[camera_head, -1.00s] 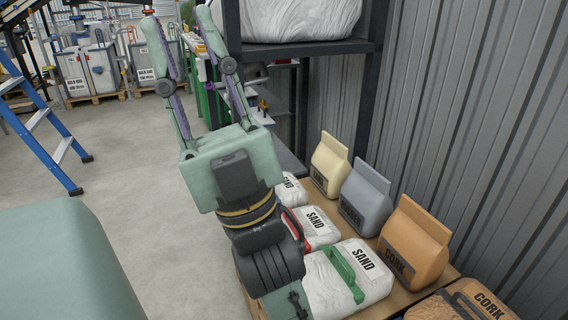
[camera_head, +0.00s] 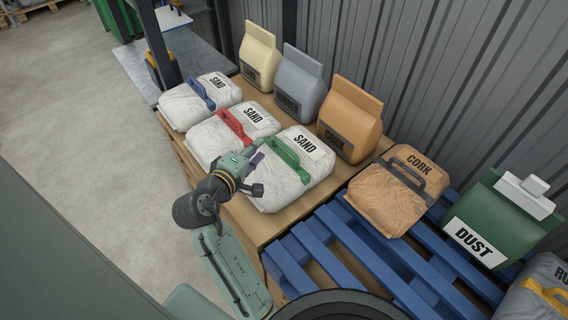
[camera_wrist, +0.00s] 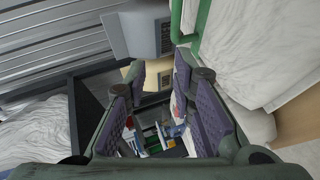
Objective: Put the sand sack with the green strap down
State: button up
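The white sand sack with the green strap (camera_head: 275,190) lies on a wooden platform (camera_head: 250,226), its SAND label facing up. Its green strap (camera_head: 284,153) stands up from the top as a loop. My gripper (camera_head: 254,158) is at the left side of this sack, close to the strap. In the wrist view my gripper (camera_wrist: 155,105) has its purple-padded fingers spread, with nothing held between them. The strap (camera_wrist: 176,25) shows beyond the right finger, and the white sack (camera_wrist: 260,50) fills the right side. Whether a finger touches the strap is unclear.
Sand sacks with a red strap (camera_head: 234,124) and a blue strap (camera_head: 200,92) lie behind. Upright cream (camera_head: 259,52), grey (camera_head: 300,82) and orange (camera_head: 349,115) bags line the wall side. A blue pallet (camera_head: 345,245) with a cork sack (camera_head: 385,203) is at right.

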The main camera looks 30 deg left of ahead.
aim_at(284, 148)
jog(key=d+f+h, duration=0.1)
jog(key=d+f, duration=0.1)
jog(key=shift+d+f+h, duration=0.3)
jog(key=shift+h, duration=0.1)
jog(key=x, duration=0.5)
jog(key=shift+p, duration=0.3)
jog(key=shift+d+p+x, duration=0.2)
jog(key=shift+p+x, duration=0.5)
jog(key=shift+x, duration=2.05)
grip_shut()
